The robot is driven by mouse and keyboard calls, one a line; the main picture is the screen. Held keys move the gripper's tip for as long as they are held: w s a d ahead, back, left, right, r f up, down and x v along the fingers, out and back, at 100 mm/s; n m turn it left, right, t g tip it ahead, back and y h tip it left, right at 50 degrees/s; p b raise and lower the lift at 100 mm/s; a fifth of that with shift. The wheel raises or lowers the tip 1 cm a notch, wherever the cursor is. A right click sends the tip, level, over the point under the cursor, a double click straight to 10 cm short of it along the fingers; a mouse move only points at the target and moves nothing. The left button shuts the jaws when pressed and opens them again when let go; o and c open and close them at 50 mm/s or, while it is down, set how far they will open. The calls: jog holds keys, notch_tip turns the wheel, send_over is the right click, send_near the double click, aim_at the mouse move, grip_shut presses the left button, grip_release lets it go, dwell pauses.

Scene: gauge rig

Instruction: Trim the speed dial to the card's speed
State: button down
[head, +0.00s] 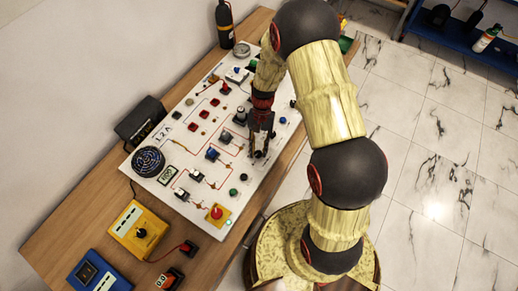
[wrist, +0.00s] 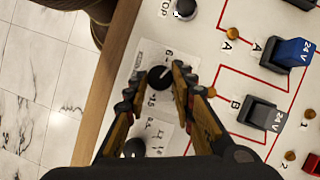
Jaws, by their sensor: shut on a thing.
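The speed dial is a small round black knob (wrist: 160,78) with a light pointer mark, on the white panel in the wrist view. Printed marks beside it include a 6 and a 15; others are hidden by my fingers. My gripper (wrist: 157,76) has a fingertip on each side of the knob and is shut on it. In the head view my gripper (head: 259,147) points down at the panel's right side and hides the knob.
The white panel (head: 240,172) carries many switches, red lines and a round black grille (head: 148,161). Blue (wrist: 287,52) and grey (wrist: 262,115) 24V rockers sit right of my gripper. A yellow box (head: 138,232) and blue box (head: 98,275) stand on the wooden bench.

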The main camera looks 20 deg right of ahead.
jog(key=shift+n, duration=0.3)
jog(key=c, duration=1.6)
grip_release()
jog(key=shift+o, duration=0.6)
jog(key=v, duration=1.2)
jog(key=shift+w, duration=0.15)
jog(key=shift+a, duration=0.1)
